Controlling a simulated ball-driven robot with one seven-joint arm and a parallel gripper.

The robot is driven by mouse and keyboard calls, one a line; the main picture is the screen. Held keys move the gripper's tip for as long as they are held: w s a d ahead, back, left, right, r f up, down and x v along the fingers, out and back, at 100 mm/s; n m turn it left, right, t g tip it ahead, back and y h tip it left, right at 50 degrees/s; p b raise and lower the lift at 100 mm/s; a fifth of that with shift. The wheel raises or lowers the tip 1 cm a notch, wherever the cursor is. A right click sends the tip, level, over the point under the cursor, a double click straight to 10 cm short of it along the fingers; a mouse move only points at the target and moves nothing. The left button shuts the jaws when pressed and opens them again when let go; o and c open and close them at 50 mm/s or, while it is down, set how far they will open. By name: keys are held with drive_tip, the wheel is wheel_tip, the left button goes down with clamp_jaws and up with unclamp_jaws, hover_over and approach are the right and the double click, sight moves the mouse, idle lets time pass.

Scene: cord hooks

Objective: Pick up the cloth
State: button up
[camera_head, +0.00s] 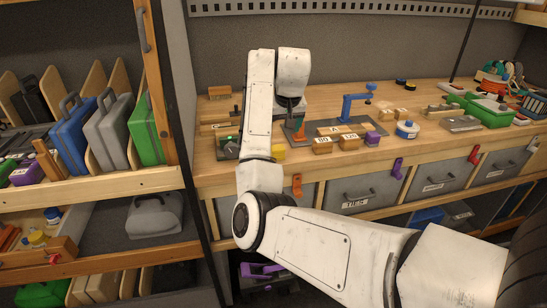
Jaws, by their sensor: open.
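My white arm reaches up over the workbench (215,172). My gripper (291,115) points down over the left half of the bench top and is open. It is small and dark here, and its fingertips are hard to make out. An orange upright piece (298,136) stands just below it; I cannot tell whether they touch. I cannot pick out a cloth with certainty. My arm hides part of the bench and its front.
Wooden blocks (322,145), a blue clamp (355,103), a blue-and-white tape roll (407,129) and green boxes (490,112) crowd the bench. Orange (297,185), purple (397,168) and red (474,154) hooks hang on its front. A shelf of cases (108,130) stands left.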

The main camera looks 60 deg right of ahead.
sight(280, 150)
drive_tip(key=x, duration=0.5)
drive_tip(key=shift+w+f, duration=0.1)
drive_tip(key=shift+f, duration=0.15)
drive_tip(key=shift+a+p+x, duration=0.15)
drive_tip(key=shift+p+x, duration=0.1)
drive_tip(key=shift+x, duration=1.05)
drive_tip(key=shift+a+p+x, duration=0.15)
drive_tip(key=shift+p+x, duration=0.05)
drive_tip(key=shift+x, duration=1.1)
drive_tip(key=shift+c, duration=0.4)
drive_tip(key=c, duration=1)
drive_tip(key=shift+o, duration=0.2)
